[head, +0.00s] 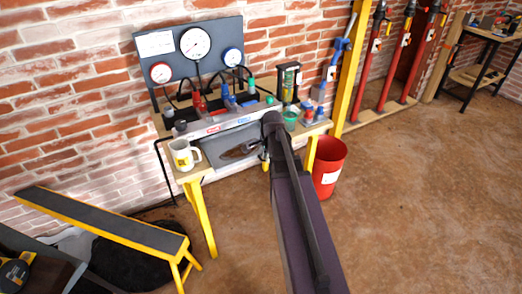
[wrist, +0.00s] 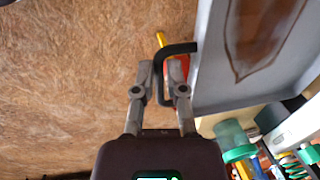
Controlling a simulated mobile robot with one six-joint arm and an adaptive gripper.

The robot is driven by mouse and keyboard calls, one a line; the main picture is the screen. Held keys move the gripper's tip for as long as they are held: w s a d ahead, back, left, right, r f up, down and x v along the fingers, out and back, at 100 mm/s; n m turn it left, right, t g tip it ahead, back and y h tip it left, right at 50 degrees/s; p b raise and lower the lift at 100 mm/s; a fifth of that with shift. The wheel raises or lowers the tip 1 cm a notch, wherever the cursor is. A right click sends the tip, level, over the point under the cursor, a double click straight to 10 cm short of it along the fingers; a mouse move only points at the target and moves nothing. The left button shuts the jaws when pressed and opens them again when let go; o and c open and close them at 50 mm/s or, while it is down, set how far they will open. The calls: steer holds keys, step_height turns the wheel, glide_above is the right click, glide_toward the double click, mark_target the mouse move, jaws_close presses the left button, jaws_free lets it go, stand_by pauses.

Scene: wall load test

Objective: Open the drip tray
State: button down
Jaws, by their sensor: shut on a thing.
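The drip tray (head: 214,150) is grey, with a dark brown patch on its inner floor, and shows below the front of the bench. In the wrist view the tray (wrist: 212,65) is at the right, with its rim and brown patch visible. A black bracket-shaped handle (wrist: 179,47) stands out from its near side. My gripper (wrist: 160,74) has one finger on each side of the handle's bar and is shut on it. In the head view my arm covers the tray's right end and most of the gripper.
Gauges (head: 196,44) and bottles are above. A red bucket (head: 327,166) stands on the floor to the right. A yellow-legged step bench (head: 110,222) is at the left. The floor in front is clear.

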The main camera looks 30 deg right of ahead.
steer(key=shift+s, duration=0.2)
steer(key=c, duration=0.7)
jaws_free()
steer(key=shift+w, duration=0.2)
